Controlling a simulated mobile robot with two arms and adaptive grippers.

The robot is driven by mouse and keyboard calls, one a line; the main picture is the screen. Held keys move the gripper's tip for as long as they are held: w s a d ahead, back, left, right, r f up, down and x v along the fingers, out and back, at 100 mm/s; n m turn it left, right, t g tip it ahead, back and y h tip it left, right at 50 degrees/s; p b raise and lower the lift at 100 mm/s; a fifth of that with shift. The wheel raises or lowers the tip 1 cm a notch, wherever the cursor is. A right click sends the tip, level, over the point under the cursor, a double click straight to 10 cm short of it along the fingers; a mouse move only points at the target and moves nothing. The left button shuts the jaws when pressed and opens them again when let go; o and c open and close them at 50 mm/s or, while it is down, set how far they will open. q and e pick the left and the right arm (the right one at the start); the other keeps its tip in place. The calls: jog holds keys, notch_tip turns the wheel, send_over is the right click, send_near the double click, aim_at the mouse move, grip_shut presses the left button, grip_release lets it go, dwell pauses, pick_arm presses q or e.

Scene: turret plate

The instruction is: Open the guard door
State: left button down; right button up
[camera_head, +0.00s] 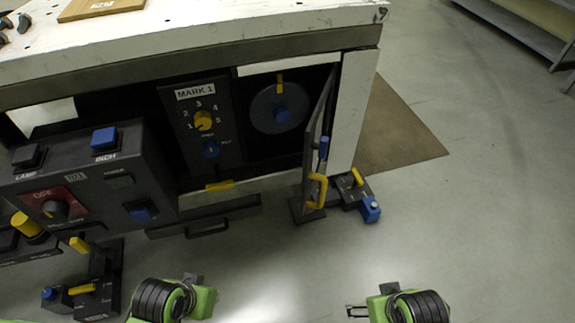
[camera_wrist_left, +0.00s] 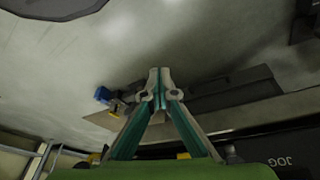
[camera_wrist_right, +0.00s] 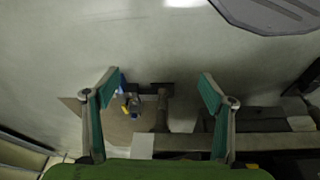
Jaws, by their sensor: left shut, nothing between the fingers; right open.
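The guard door (camera_head: 316,130) is a thin dark panel at the right end of the bench front. It stands swung outward, seen nearly edge-on, with the round plate (camera_head: 268,116) behind it exposed. The door carries a yellow handle (camera_head: 318,192) and a blue piece (camera_head: 323,147). My left gripper (camera_head: 194,278) is shut and empty, low in the head view and apart from the door; its fingertips meet in the left wrist view (camera_wrist_left: 160,76). My right gripper (camera_head: 356,311) is open and empty, below and right of the door. Its spread fingers show in the right wrist view (camera_wrist_right: 159,77).
A dark control box (camera_head: 85,175) juts out at the left. The MARK 1 dial panel (camera_head: 200,125) sits left of the plate. A small pedal-like block (camera_head: 366,205) stands on the floor beside the door. The floor (camera_head: 450,230) on the right is clear.

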pick_arm(q)
jog(key=w+d+r+n+t+h+b, duration=0.1)
jog(key=w+d+r+n+t+h, duration=0.1)
jog(key=w+d+r+h, duration=0.6)
jog(key=w+a+r+n+t+h, duration=0.1)
jog(key=w+r+n+t+h, duration=0.3)
jog(key=r, duration=0.7)
jog(key=w+a+r+n+g+h, duration=0.1)
jog(key=w+a+r+h, duration=0.15)
jog(key=w+r, duration=0.6)
jog(key=w+d+r, duration=0.1)
jog(key=d, duration=1.2)
jog(key=shift+w+d+r, duration=0.2)
jog(key=shift+w+r, duration=0.05)
jog(key=shift+r, duration=0.1)
pick_arm(e)
jog(key=v, duration=0.3)
jog(key=shift+s+r, duration=0.15)
jog(key=shift+r, duration=0.1)
